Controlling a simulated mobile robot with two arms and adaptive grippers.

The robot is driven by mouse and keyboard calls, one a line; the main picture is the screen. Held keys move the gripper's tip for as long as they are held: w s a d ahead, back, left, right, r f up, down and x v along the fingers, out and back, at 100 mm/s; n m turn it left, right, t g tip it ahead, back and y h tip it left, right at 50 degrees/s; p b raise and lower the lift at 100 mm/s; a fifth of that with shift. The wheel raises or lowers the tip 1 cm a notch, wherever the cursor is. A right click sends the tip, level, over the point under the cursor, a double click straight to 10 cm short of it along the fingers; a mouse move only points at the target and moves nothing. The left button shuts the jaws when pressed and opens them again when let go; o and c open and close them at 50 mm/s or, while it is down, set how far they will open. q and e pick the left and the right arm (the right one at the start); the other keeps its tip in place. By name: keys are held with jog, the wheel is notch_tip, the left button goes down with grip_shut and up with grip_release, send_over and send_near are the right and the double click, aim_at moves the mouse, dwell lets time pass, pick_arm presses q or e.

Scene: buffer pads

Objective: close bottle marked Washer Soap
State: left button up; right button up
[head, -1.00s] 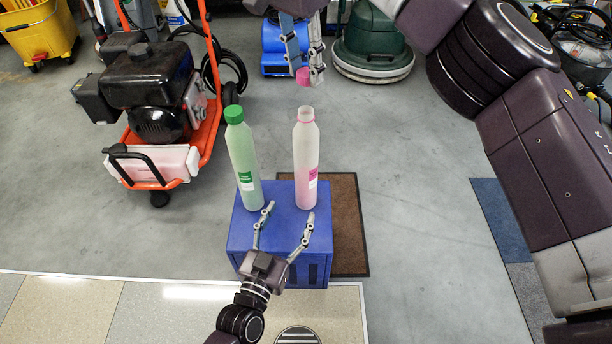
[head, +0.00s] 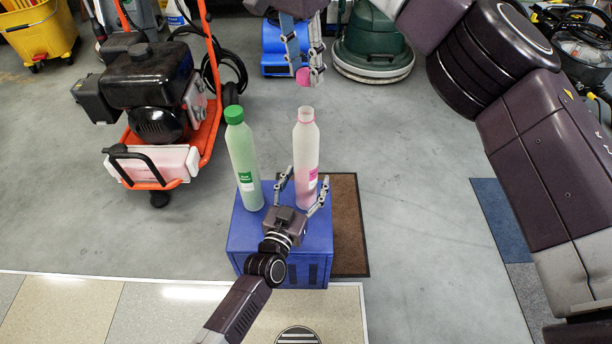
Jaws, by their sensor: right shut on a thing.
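An uncapped whitish bottle with pink contents and a pink label (head: 305,150) stands upright on a blue box (head: 255,244). Its label is too small to read. My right gripper (head: 308,76) is shut on a pink cap (head: 303,77), held above the open bottle mouth and apart from it. My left gripper (head: 304,180) is open, low at the front of the pink bottle, with one finger on each side of it. I cannot tell whether the fingers touch it. A green bottle with a green cap (head: 241,155) stands upright to the left on the same box.
A brown mat (head: 349,225) lies behind and right of the box. An orange-framed machine with a black engine (head: 150,90) stands at left. A green floor machine (head: 372,45) and a blue blower (head: 285,45) stand at the back. Grey floor (head: 420,190) is clear at right.

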pick_arm(q)
grip_shut()
pick_arm(e)
send_over(306, 110)
jog(key=shift+s+a+f, duration=0.1)
jog(key=shift+f, duration=1.15)
jog(key=shift+s+a+f, duration=0.1)
jog(key=shift+f, duration=1.15)
jog(key=shift+f, duration=0.1)
jog(key=shift+f, duration=0.8)
jog(key=shift+f, duration=0.55)
